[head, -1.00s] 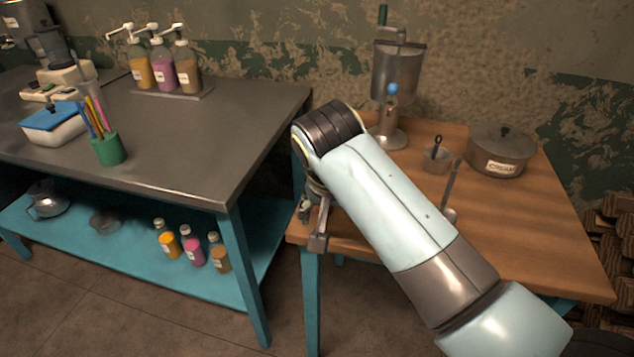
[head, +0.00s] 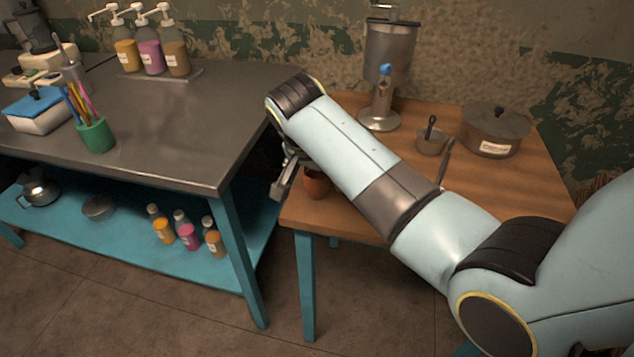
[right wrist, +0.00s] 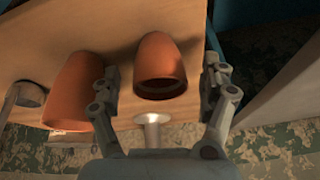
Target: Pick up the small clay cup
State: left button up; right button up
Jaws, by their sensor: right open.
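The small clay cup (right wrist: 160,66) is orange-brown and shows in the right wrist view, between the fingers of my right gripper (right wrist: 160,84). The gripper is open, with one finger on each side of the cup and a gap visible at both. A larger clay cup (right wrist: 74,92) stands to the left, partly behind the left finger. In the head view my right gripper (head: 284,178) is at the left edge of the wooden table. One clay cup (head: 317,185) shows there below my forearm; which of the two it is I cannot tell. My left gripper is out of view.
The wooden table (head: 520,195) also holds a metal dispenser (head: 380,100), a small pan (head: 430,140) and a lidded pot (head: 495,130). A dark metal counter (head: 200,115) stands to the left, across a gap. The larger cup is close beside one finger.

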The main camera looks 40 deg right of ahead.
jog(key=shift+w+d+f, duration=0.1)
jog(key=shift+f, duration=0.35)
jog(key=shift+c, duration=0.4)
jog(key=c, duration=1.2)
jog(key=shift+c, duration=0.2)
jog(key=shift+r, duration=0.15)
